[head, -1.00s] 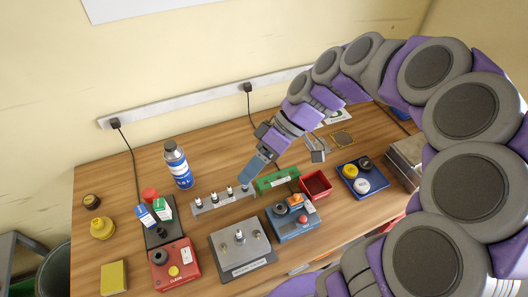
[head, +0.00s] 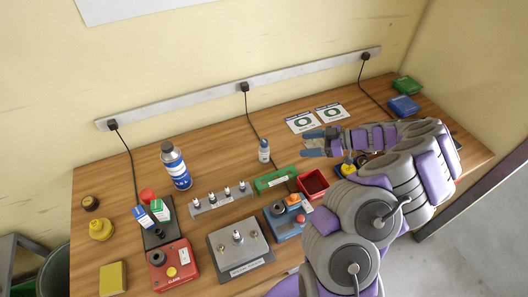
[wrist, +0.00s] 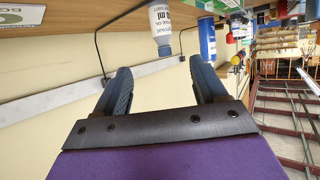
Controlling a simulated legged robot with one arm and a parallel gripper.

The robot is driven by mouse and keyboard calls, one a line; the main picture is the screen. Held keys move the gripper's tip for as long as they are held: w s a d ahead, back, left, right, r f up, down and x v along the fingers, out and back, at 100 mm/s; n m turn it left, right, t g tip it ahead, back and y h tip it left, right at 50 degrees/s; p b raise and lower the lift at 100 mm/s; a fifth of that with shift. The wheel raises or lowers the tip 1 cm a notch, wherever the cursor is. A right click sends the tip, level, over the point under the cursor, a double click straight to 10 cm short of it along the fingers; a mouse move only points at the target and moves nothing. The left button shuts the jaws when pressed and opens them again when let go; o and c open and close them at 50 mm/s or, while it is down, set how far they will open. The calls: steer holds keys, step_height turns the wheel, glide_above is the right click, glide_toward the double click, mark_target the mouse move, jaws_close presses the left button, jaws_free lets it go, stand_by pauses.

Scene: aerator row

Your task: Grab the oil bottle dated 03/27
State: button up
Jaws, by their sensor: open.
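A small white bottle with a dark blue cap (head: 264,151) stands upright at the back of the bench, behind the green block. It also shows upside down in the wrist view (wrist: 161,22), beyond the gap between my fingers, its label partly cut off. No 03/27 date is readable on it. A larger blue and white bottle with a grey cap (head: 176,168) stands further left; a blue bottle in the wrist view (wrist: 207,38) appears to be it. My gripper (head: 308,144) is open and empty, to the right of the small bottle and apart from it, fingers pointing left.
A green block (head: 276,180) and red bin (head: 313,184) are in front of the small bottle. A black cord (head: 259,123) runs near the bottle. Bench between both bottles is mostly clear at the back.

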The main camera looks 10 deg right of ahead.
mark_target(265, 149)
steer(key=b+x, duration=0.2)
steer(key=x, duration=1.3)
steer(key=shift+a+f, duration=0.25)
steer(key=shift+a, duration=0.05)
steer(key=shift+w+a, duration=0.15)
steer(key=shift+a, duration=0.25)
steer(key=shift+d, duration=0.1)
steer(key=c, duration=1.1)
